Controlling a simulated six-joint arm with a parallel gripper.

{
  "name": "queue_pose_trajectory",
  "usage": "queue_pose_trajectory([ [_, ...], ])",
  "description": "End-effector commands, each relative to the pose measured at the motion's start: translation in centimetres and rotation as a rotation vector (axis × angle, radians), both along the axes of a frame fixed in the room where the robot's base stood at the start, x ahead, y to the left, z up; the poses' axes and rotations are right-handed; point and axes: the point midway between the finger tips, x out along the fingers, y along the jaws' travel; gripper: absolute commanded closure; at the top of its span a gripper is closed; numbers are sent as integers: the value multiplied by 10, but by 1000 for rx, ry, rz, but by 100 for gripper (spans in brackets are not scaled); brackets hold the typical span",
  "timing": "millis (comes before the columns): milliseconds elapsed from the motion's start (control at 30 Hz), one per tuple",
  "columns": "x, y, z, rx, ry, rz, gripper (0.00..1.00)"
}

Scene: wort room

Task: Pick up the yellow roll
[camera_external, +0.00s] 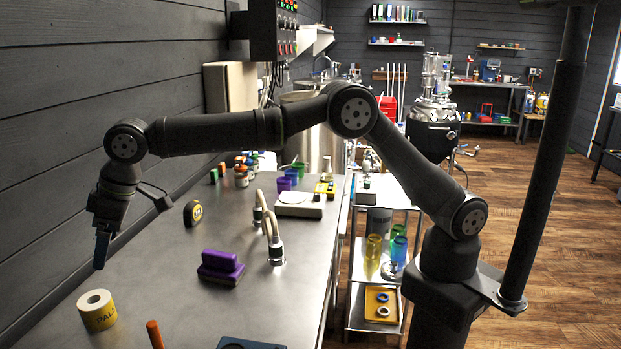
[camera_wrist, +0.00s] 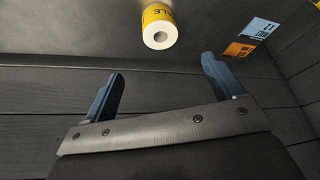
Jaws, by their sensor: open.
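The yellow roll (camera_external: 98,310), a yellow tape roll with dark lettering and a pale core, stands on the metal bench at the front left. It also shows in the wrist view (camera_wrist: 159,27) at the top middle, beyond the fingertips. My gripper (camera_external: 102,250) hangs above the bench, higher than the roll and apart from it. In the wrist view my gripper (camera_wrist: 160,78) has its two blue fingers spread wide with nothing between them.
A purple block-shaped item (camera_external: 221,267), an orange stick (camera_external: 155,334) and a tape measure (camera_external: 193,213) are on the bench (camera_external: 180,290). A dark wall (camera_external: 60,150) runs along the left. Blue and orange cards (camera_wrist: 255,35) show in the wrist view.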

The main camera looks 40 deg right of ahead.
Motion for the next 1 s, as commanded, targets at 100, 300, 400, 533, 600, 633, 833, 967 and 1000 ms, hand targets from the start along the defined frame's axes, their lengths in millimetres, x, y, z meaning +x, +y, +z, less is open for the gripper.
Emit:
queue_pose_trajectory([
  [100, 2, 6, -19, -3, 2, -3, 14],
  [300, 7, 22, -60, -4, 2, -1, 14],
  [400, 10, 30, -79, -5, 2, -1, 14],
  [533, 12, 38, -98, -3, 1, 0, 14],
  [600, 13, 41, -104, -2, 1, 0, 14],
  [633, 13, 41, -107, -2, 1, 0, 14],
  [833, 15, 45, -117, -3, 1, 0, 14],
  [967, 16, 51, -136, -4, 1, 0, 14],
  [1000, 17, 53, -142, -4, 1, 0, 14],
])
